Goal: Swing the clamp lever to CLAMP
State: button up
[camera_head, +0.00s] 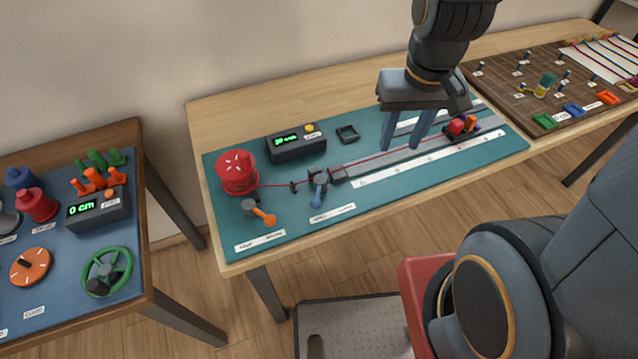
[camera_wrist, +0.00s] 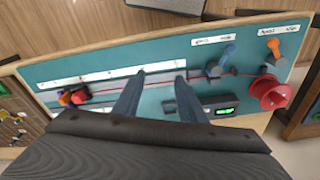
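Two levers stand on the teal mat (camera_head: 285,225). A blue-handled lever (camera_head: 318,190) sits on the cord line, and it also shows in the wrist view (camera_wrist: 227,53). An orange-handled lever (camera_head: 264,216) is nearer the front left corner, and it shows too in the wrist view (camera_wrist: 274,49). White labels lie by both, but I cannot read which is the clamp. My gripper (camera_head: 401,148) points down over the grey track, right of both levers. Its two fingers are apart with nothing gripped between them, as the wrist view (camera_wrist: 161,74) shows.
A display box (camera_head: 296,144) and a small black tray (camera_head: 348,133) stand behind. A pegboard (camera_head: 560,85) is at right; another table with knobs is at left.

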jog(key=shift+c, duration=0.3)
jog(key=shift+a, duration=0.1)
jog(key=c, duration=0.4)
jog(key=a+n, duration=0.1)
jog(key=a, duration=0.2)
jog(key=w+a+f+n+g, duration=0.1)
jog(key=a+n, duration=0.1)
jog(key=a, duration=0.1)
jog(key=a+n, duration=0.1)
jog(key=a, duration=0.2)
jog(key=shift+w+a+f+n+g, duration=0.15)
jog(key=shift+w+n+g, duration=0.25)
grip_shut()
jog(key=n+g+h+p, duration=0.1)
jog(key=n+h, duration=0.1)
jog(key=n, duration=0.4)
send_near(318, 193)
jog(key=a+r, duration=0.2)
jog(key=a, duration=0.2)
jog(key=x, duration=0.3)
jog(key=p+x, duration=0.1)
jog(key=x, duration=0.3)
jog(key=p+x, duration=0.1)
jog(key=x, duration=0.2)
jog(key=shift+d+f, duration=0.15)
jog(key=shift+d, duration=0.2)
